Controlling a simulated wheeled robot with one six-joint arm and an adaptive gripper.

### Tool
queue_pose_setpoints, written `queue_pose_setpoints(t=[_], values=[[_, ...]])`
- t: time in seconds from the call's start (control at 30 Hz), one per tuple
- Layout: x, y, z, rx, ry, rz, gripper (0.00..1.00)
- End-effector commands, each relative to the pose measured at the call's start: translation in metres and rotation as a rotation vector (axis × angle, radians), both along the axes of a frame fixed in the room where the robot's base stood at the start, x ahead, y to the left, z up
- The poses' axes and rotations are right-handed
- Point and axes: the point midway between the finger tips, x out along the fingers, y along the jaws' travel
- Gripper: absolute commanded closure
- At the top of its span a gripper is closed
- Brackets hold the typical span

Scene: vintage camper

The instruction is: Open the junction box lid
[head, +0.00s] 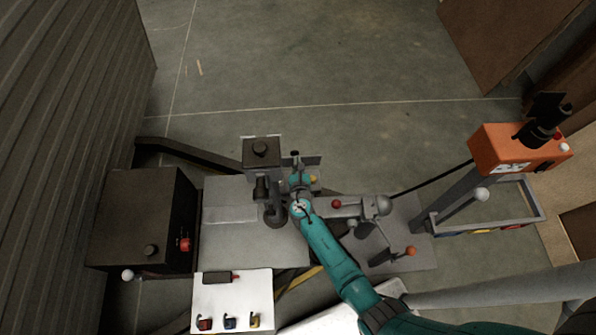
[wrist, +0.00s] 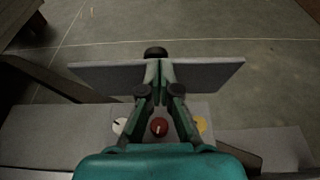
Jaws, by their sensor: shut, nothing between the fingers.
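The junction box (wrist: 205,112) lies in the middle of the wrist view, with a white, a red and a yellow round part on its face. Its grey lid (wrist: 215,73) appears tilted up from the box, with a dark knob (wrist: 155,53) beyond its far edge. In the head view the lid (head: 312,160) is a thin dark plate at the centre. My gripper (wrist: 158,72) is shut and empty, its fingertips at the inner face of the lid; contact is hard to judge. My gripper (head: 298,168) hides part of the box in the head view.
A grey machine with a dark square head (head: 262,152) stands close left of my gripper. A dark cabinet (head: 140,220) is farther left. An orange box (head: 510,150) stands on a post at right. The floor (head: 330,60) beyond is open.

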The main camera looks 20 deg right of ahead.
Motion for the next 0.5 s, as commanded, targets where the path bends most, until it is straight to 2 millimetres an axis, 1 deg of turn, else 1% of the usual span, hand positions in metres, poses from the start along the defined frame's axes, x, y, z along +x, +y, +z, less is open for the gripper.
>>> queue_pose_setpoints(t=[0.2, 0.5], values=[[0.018, -0.006, 0.007, 0.0, 0.0, -0.001, 1.0], [0.033, -0.011, 0.01, 0.0, 0.001, 0.0, 1.0]])
